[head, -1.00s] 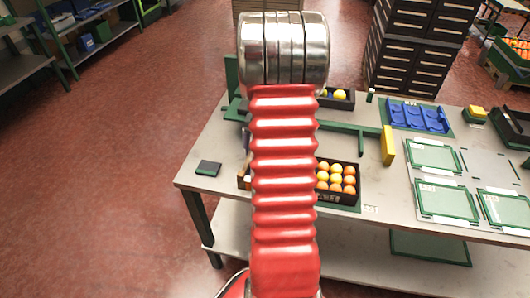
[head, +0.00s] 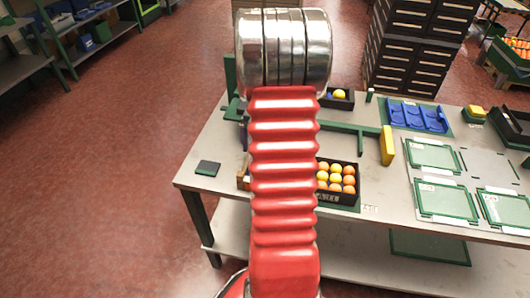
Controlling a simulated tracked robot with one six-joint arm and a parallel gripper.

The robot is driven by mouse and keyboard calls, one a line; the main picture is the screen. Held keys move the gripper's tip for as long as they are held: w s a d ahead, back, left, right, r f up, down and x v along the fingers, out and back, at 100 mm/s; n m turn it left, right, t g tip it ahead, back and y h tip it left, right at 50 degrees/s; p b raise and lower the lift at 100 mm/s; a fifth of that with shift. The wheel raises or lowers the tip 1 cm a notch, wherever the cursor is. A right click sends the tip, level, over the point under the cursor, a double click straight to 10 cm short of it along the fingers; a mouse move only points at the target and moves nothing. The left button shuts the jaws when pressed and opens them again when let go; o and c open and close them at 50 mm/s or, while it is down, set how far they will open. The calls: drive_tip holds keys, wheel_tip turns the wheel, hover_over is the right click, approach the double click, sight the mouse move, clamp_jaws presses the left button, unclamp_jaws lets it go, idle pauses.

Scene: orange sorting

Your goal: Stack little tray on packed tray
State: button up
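A black tray (head: 343,196) packed with orange and yellow fruit stands on the table, just right of my red arm, which hides its left part. A smaller dark tray (head: 345,104) with a yellow fruit in it sits farther back, also partly hidden by my arm. I cannot tell for sure which tray is the little one. My gripper is not in view; my red arm and its metal joint cover the middle of the picture.
A blue moulded tray (head: 417,116) and green-framed plates (head: 446,202) lie to the right. A small dark pad (head: 207,168) lies near the left edge. Black drawer cabinets (head: 410,62) stand behind.

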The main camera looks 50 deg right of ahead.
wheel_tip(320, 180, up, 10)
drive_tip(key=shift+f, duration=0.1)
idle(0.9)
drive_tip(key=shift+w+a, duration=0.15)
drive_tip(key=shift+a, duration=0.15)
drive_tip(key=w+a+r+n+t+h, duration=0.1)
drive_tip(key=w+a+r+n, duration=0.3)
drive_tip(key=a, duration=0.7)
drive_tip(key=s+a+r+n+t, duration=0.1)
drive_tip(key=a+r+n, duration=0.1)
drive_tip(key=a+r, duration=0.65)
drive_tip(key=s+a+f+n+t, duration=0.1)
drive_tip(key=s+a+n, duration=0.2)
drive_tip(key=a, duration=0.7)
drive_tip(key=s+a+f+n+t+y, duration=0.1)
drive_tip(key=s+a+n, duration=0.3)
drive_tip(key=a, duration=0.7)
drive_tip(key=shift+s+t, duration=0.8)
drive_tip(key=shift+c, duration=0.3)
